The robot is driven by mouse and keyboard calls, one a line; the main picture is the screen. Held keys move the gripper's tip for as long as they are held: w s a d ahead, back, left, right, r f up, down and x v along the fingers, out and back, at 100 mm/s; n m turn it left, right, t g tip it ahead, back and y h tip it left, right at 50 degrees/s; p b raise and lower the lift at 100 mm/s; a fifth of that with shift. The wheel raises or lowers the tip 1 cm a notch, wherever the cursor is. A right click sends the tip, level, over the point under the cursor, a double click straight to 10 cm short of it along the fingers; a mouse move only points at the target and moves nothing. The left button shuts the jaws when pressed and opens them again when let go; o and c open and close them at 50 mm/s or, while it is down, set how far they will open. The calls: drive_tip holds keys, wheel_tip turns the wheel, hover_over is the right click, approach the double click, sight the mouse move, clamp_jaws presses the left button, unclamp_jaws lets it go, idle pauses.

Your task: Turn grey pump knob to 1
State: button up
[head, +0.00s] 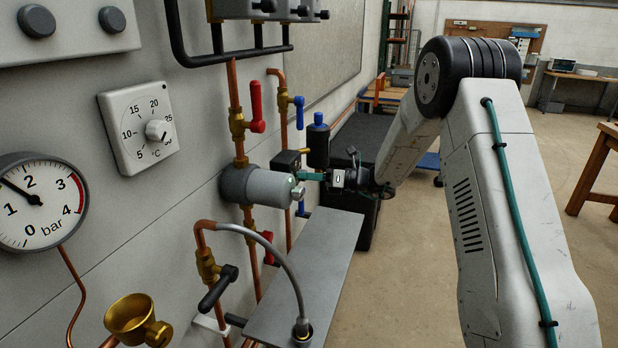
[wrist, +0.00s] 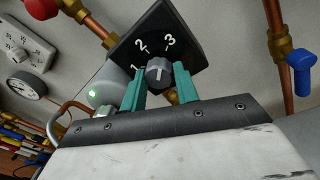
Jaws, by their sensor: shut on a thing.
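The grey pump knob (wrist: 159,69) sits on a black dial plate (wrist: 190,35) marked 1, 2 and 3 in the wrist view. My gripper (wrist: 159,80) has its teal fingers shut on the knob, one on each side. A pale mark on the knob points roughly up, seemingly between 2 and 3; the exact setting is hard to read. In the head view my gripper (head: 306,176) reaches the grey pump (head: 258,187) from the right, and the knob is too small and covered to make out. A green light shows on the pump's end.
Copper pipes with a red lever valve (head: 256,105) and a blue lever valve (head: 299,103) run above and behind the pump. A grey shelf (head: 310,265) lies below it. A thermostat (head: 138,128) and a pressure gauge (head: 38,202) are left. Open floor is at right.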

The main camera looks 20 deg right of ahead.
drive_tip(key=n+h, duration=0.1)
drive_tip(key=n, duration=0.5)
drive_tip(key=n+t+h, duration=0.1)
drive_tip(key=n, duration=0.6)
drive_tip(key=n+t, duration=0.1)
drive_tip(key=n, duration=0.5)
drive_tip(key=shift+s+r+n+h, duration=0.1)
drive_tip(key=shift+s+n+h, duration=0.05)
drive_tip(key=shift+n+h, duration=0.2)
idle(0.5)
drive_tip(key=o, duration=1)
drive_tip(key=shift+c, duration=0.2)
drive_tip(key=f+v, duration=0.1)
drive_tip(key=v, duration=0.6)
drive_tip(key=shift+s+d+r, duration=0.25)
drive_tip(key=shift+r, duration=0.3)
